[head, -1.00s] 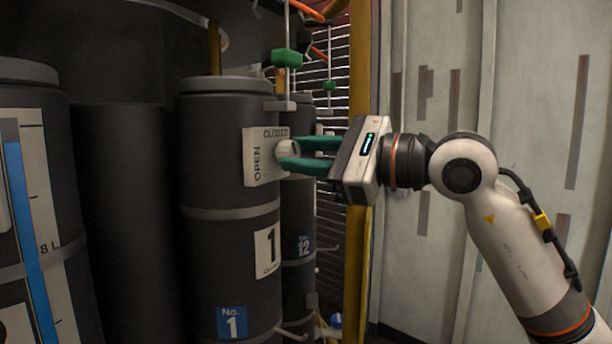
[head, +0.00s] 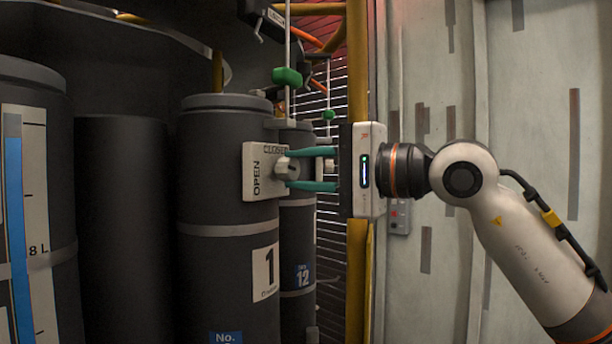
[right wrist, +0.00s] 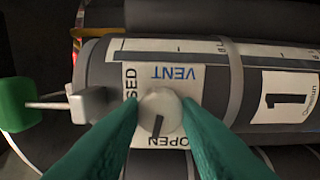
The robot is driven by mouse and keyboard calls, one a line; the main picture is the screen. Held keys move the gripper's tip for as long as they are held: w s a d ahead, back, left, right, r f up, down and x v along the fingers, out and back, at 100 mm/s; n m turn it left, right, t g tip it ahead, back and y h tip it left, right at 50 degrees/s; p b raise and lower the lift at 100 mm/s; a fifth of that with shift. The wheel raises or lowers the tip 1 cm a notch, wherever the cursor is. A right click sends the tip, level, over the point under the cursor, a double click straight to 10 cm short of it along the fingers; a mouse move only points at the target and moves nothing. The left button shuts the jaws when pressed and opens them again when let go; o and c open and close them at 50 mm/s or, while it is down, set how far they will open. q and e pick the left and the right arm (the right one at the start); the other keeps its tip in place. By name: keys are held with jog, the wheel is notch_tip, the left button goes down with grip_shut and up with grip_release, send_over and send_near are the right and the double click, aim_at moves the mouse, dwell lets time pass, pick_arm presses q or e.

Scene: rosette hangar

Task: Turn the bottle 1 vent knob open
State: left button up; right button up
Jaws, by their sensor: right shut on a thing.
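The bottle 1 vent knob (head: 286,168) is a pale round dial on a white plate (head: 258,185) fixed to the dark bottle 1 (head: 225,215). The plate reads CLOSED along its top and OPEN down its left side. My right gripper (head: 288,169) is shut on the knob, with one green finger at each side. In the right wrist view the knob (right wrist: 160,110) sits between the fingertips, and its dark mark points mostly toward the word OPEN, slightly toward the CLOSED side. My left gripper is not in view.
A green valve handle (head: 286,76) hangs on a rod above bottle 1. Bottle 12 (head: 299,245) stands close behind, and a bottle with a blue level gauge (head: 17,200) stands at the left. A yellow post (head: 358,270) rises behind my gripper. A pale wall (head: 530,130) is at the right.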

jog(key=shift+n, duration=1.1)
jog(key=shift+f, duration=0.1)
jog(key=o, duration=1)
jog(key=shift+s, duration=0.1)
jog(key=shift+d, duration=0.1)
jog(key=shift+s+d+b, duration=0.15)
jog(key=shift+d+b, duration=0.15)
jog(key=shift+b, duration=0.15)
jog(key=shift+b+v, duration=2)
jog(key=shift+v, duration=3.65)
jog(key=shift+a, duration=0.1)
